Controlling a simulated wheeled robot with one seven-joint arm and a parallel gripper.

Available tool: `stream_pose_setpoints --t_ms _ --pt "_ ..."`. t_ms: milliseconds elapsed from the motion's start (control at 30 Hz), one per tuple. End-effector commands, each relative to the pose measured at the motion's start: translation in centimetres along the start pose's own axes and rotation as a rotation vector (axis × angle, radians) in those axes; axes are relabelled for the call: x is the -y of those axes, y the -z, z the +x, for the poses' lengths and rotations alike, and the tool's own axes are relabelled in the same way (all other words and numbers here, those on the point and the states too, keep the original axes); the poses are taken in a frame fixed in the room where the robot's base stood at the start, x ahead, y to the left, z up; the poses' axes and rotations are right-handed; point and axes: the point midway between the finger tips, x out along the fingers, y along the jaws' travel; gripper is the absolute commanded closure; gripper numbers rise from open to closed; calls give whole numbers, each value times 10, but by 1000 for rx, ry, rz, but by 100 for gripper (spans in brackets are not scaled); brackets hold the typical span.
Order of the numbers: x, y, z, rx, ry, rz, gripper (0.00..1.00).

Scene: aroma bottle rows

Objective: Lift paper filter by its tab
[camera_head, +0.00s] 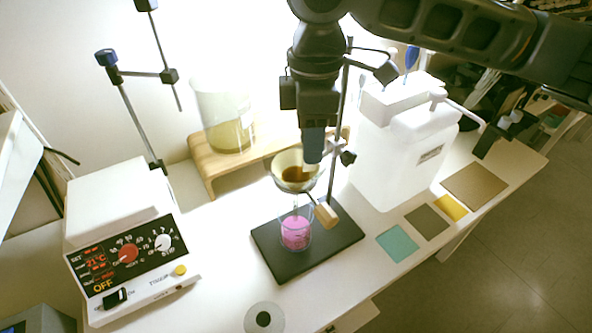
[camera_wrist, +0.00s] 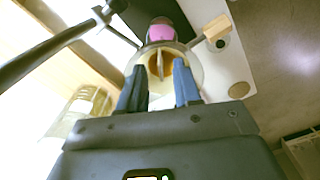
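The paper filter (camera_head: 284,160) is a pale cone sitting in a funnel held by a ring on the stand, with brown matter inside. In the wrist view the filter (camera_wrist: 196,66) lies just beyond my fingertips, and a thin upright tab (camera_wrist: 160,64) shows between them. My gripper (camera_head: 314,158) points down over the right side of the filter. In the wrist view my gripper (camera_wrist: 160,72) has its two blue fingers apart, one on each side of the tab. I cannot tell whether either finger touches the paper.
A beaker of pink liquid (camera_head: 296,232) stands below the funnel on the black stand base (camera_head: 335,240). A wooden clamp knob (camera_head: 327,214) juts out close by. A large beaker (camera_head: 228,120) is behind left, a white jug (camera_head: 395,160) right, a hotplate (camera_head: 125,240) left.

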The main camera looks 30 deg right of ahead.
Motion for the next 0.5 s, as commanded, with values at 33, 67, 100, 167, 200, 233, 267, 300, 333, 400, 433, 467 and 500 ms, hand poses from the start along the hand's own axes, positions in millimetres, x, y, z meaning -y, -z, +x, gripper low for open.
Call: stream_pose_setpoints --t_ms 33,67,100,167,200,233,267,300,333,400,433,467,500 --pt "0 0 7 0 1 1 67" --pt "0 0 10 1 1 1 67" --pt "0 0 14 1 0 1 67" --pt "0 0 18 -1 0 1 67" --pt "0 0 19 -1 0 0 67" --pt "0 0 20 -1 0 0 67" --pt "0 0 20 -1 0 0 67" --pt "0 0 20 -1 0 0 67" --pt "0 0 20 -1 0 0 67" --pt "0 0 20 -1 0 0 67" --pt "0 1 20 -1 0 0 68" --pt "0 1 20 -1 0 0 71" --pt "0 1 20 -1 0 0 75"
